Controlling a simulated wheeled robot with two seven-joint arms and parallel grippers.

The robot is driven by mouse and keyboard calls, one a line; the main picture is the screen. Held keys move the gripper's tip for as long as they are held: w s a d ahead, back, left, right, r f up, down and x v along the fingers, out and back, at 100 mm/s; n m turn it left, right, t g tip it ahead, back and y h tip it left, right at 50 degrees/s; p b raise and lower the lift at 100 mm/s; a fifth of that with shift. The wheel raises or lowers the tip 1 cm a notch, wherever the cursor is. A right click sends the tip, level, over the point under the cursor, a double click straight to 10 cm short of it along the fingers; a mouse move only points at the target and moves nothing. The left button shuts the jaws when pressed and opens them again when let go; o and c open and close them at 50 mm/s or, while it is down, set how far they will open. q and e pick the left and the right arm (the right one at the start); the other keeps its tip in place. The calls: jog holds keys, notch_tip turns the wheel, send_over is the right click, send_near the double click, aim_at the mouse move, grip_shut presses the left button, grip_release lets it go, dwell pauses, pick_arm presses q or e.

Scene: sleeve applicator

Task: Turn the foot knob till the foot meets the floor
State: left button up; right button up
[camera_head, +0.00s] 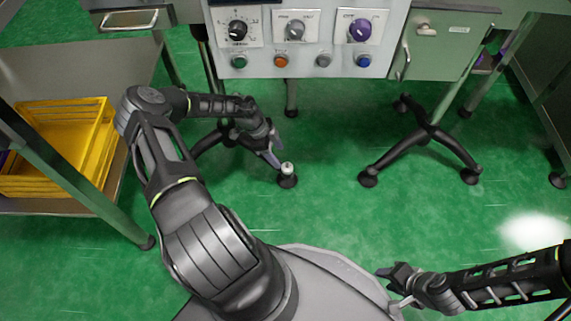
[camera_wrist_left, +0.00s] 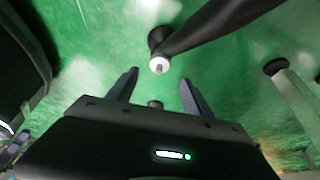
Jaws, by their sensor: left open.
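The foot knob (camera_head: 287,168) is a small pale cap on top of a black foot (camera_head: 287,181) at the end of a dark stand leg, low over the green floor. In the left wrist view the knob (camera_wrist_left: 159,66) is a white disc with a dark centre, ahead of the fingertips and between their lines. My left gripper (camera_head: 273,152) is just up and left of the knob; in its wrist view the gripper (camera_wrist_left: 159,82) has its fingers apart with nothing between them. Any gap under the foot cannot be made out. My right gripper (camera_head: 388,284) is low at right, away from the knob; its jaw state is unclear.
A machine panel (camera_head: 297,60) with dials and buttons hangs over the stand. A second black stand base (camera_head: 425,140) is at right. A shelf with a yellow crate (camera_head: 108,150) is at left. Green floor (camera_head: 340,215) is clear around the foot.

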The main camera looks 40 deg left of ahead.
aim_at(287, 167)
pick_arm(q)
jog(key=shift+f, duration=0.1)
jog(key=b+x, duration=0.3)
jog(key=x, duration=0.3)
jog(key=shift+d+f, duration=0.1)
jog(key=shift+f, duration=0.2)
jog(key=shift+w+d+f+b, duration=0.15)
jog(key=shift+d+f+b, duration=0.1)
jog(key=shift+f+b, duration=0.25)
jog(key=shift+c, duration=0.5)
grip_shut()
